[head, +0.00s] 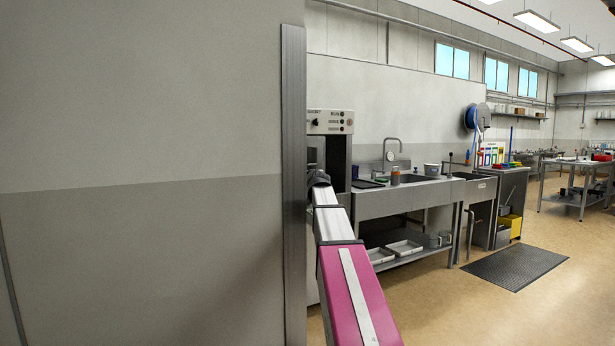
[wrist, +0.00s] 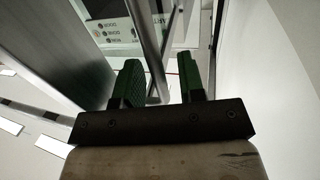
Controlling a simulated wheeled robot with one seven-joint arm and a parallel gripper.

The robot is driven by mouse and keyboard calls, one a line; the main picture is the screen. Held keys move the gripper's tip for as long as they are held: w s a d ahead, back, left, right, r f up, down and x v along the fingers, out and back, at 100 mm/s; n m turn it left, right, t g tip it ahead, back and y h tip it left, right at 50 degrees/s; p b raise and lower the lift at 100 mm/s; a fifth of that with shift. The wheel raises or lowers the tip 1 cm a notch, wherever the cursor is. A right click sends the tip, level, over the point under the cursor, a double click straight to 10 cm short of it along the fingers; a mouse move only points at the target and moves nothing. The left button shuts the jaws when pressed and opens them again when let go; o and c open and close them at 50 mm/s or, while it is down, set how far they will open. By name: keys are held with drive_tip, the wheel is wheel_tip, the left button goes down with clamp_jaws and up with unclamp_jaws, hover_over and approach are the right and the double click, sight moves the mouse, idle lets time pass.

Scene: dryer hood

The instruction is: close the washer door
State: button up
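The washer (head: 330,122) stands beyond the wall edge in the head view, with its control panel up and a dark front below, partly hidden by the wall and my arm. The same panel shows upside down in the wrist view (wrist: 112,36). My gripper (wrist: 160,62) has two green fingers spread apart. How far the washer door is open cannot be told.
A grey wall with a metal edge (head: 293,180) fills the left of the head view, close to my arm. A steel sink table (head: 400,205) stands right of the washer. A dark mat (head: 514,267) lies on the otherwise clear floor at right.

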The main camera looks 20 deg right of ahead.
clamp_jaws()
drive_tip(key=shift+d, duration=0.1)
